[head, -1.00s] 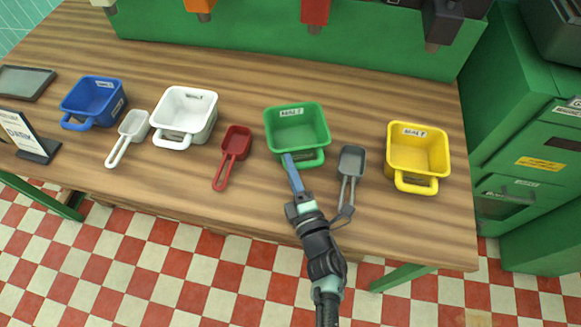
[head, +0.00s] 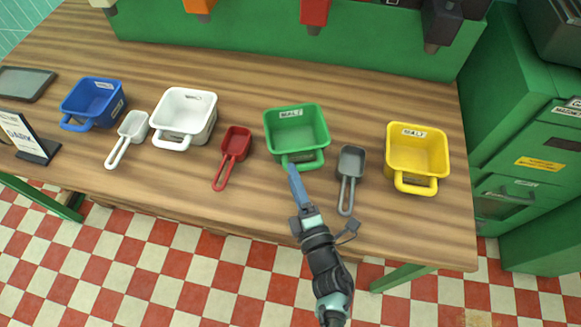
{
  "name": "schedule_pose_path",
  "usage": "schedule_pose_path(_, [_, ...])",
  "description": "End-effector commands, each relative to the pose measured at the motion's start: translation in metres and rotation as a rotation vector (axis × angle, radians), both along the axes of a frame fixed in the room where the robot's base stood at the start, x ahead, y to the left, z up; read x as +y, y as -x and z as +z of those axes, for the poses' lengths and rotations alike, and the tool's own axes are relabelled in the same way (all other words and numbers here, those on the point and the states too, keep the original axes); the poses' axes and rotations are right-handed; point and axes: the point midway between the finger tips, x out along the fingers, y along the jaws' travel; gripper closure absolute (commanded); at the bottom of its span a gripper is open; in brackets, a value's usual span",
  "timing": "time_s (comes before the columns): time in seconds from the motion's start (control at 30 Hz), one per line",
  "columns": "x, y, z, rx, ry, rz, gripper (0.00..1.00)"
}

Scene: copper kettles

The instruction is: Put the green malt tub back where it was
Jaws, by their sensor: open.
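The green malt tub (head: 297,137) stands upright and empty on the wooden table, between the red scoop (head: 233,155) and the grey scoop (head: 350,178). Its label is on the inner back wall and its handle faces me. My gripper (head: 293,170) is open and holds nothing. Its visible blue finger points at the tub's handle from the front, with the tip close to the handle. I cannot tell whether they touch.
A yellow malt tub (head: 418,155) stands to the right. A white tub (head: 185,113), a white scoop (head: 130,136) and a blue tub (head: 93,100) stand to the left. Bare table (head: 385,222) lies at the front right. A green cabinet (head: 525,140) is beyond the right edge.

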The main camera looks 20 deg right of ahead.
Motion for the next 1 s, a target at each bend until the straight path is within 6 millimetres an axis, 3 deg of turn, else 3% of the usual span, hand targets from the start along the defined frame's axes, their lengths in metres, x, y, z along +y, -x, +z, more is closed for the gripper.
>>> schedule_pose_path(0.2, [0.004, 0.048, -0.002, 0.004, 0.001, 0.001, 0.48])
schedule_pose_path(0.5, [0.007, 0.086, -0.001, 0.001, 0.001, 0.001, 0.48])
schedule_pose_path(0.87, [0.006, 0.086, 0.004, -0.009, -0.001, -0.002, 0.48])
schedule_pose_path(0.97, [-0.002, 0.065, 0.030, -0.061, -0.026, -0.020, 0.48])
schedule_pose_path(1.0, [-0.006, 0.051, 0.050, -0.100, -0.047, -0.033, 0.48])
